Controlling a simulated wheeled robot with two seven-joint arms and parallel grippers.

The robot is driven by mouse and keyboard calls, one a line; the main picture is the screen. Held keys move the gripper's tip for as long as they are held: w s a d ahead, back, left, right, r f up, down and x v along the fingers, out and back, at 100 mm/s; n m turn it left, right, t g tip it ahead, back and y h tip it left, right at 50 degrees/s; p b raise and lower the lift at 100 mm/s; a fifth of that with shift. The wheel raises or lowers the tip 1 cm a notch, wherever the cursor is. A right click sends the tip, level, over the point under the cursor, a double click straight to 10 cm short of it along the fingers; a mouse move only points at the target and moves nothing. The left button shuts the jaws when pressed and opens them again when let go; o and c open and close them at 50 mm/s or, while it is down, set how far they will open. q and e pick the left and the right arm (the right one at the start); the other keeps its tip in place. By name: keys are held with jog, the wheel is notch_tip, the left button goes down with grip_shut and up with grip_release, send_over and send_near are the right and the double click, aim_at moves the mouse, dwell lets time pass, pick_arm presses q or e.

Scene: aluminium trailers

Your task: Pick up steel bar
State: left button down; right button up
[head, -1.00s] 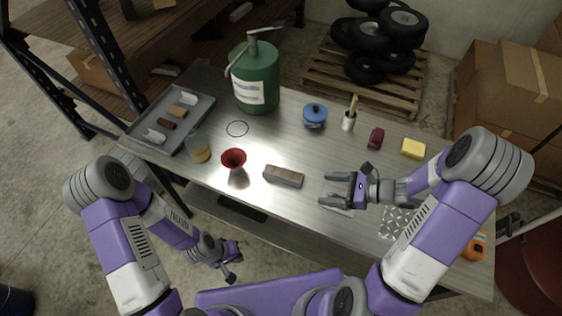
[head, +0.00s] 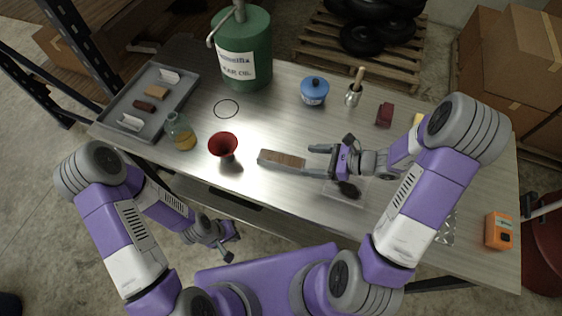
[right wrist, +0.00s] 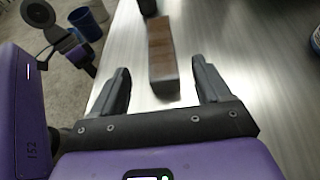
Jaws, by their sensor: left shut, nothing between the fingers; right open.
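The steel bar (head: 281,159) is a short grey block with a brownish top. It lies on the metal table (head: 240,185), near the front edge. In the right wrist view the bar (right wrist: 162,55) points away from me, its near end between the tips of the open fingers. My right gripper (head: 318,159) is open, at the bar's right end; I cannot tell whether either finger touches it. In the right wrist view my right gripper (right wrist: 160,85) shows both fingers apart. My left gripper (head: 233,243) is shut and empty, low in front of the table.
A red funnel (head: 223,146) stands just left of the bar, with a glass jar (head: 181,133) beyond it. A grey tray (head: 148,104) with small parts is at the left. A blue pot (head: 314,92) and green oil can (head: 243,50) stand behind. Bare table lies behind the bar.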

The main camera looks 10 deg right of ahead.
aim_at(279, 158)
jog(key=b+x, duration=0.1)
jog(key=x, duration=0.7)
jog(key=shift+w+a+f, duration=0.15)
jog(key=shift+a+f, duration=0.05)
jog(key=shift+a, duration=0.05)
grip_shut()
jog(key=shift+r, duration=0.25)
